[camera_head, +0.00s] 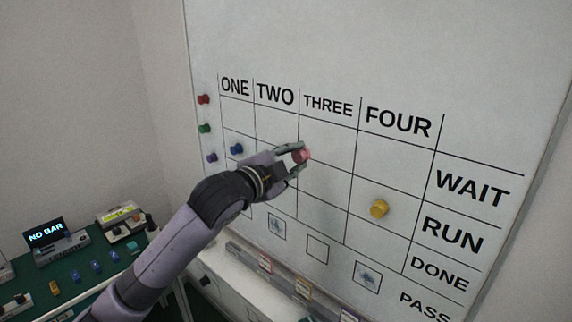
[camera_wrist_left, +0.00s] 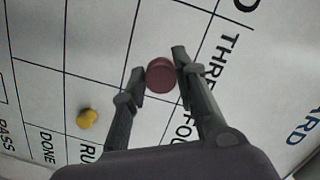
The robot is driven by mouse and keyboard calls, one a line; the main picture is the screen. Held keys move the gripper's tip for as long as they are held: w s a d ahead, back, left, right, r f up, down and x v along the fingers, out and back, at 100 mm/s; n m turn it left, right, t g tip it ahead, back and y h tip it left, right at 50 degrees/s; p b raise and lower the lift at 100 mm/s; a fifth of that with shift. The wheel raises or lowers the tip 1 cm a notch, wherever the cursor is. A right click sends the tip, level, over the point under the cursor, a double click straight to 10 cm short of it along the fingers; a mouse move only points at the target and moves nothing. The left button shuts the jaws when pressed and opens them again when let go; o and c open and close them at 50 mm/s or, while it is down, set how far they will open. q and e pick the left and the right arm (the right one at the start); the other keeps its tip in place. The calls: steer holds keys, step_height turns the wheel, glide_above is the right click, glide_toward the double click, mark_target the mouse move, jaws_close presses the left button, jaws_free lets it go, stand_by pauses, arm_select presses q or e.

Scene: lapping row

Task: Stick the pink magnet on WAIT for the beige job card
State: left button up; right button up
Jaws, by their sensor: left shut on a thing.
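The pink magnet (camera_head: 302,155) is between the fingertips of my left gripper (camera_head: 298,156), which is shut on it. In the left wrist view the magnet (camera_wrist_left: 160,75) looks dark red between the two fingers. The gripper is in front of the whiteboard (camera_head: 330,45), by the line between columns TWO and THREE; I cannot tell whether the magnet touches the board. The WAIT label (camera_head: 471,188) is at the right, top of the row labels. A beige card (camera_head: 303,287) stands in the holder below the board. My right gripper is not in view.
A yellow magnet (camera_head: 379,208) is in column FOUR, a blue one (camera_head: 236,149) in column ONE. Red (camera_head: 203,99), green (camera_head: 204,128) and purple (camera_head: 211,157) magnets are at the board's left edge. A green bench (camera_head: 75,276) with devices is at lower left.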

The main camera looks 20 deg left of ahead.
mark_target(308, 152)
arm_select(q)
steer(key=shift+w+d, duration=0.1)
steer(key=shift+w, duration=0.25)
steer(key=shift+w+d, duration=0.15)
steer(key=shift+w, duration=0.15)
steer(key=shift+x, duration=1.2)
steer(key=shift+w+d, duration=0.3)
steer(key=shift+w, duration=0.25)
steer(key=shift+p+x, duration=0.3)
steer(key=shift+x, duration=1.15)
steer(key=shift+d+r, duration=0.2)
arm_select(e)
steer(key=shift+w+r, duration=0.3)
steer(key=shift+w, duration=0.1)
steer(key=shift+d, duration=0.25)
arm_select(q)
steer(key=o, duration=1.2)
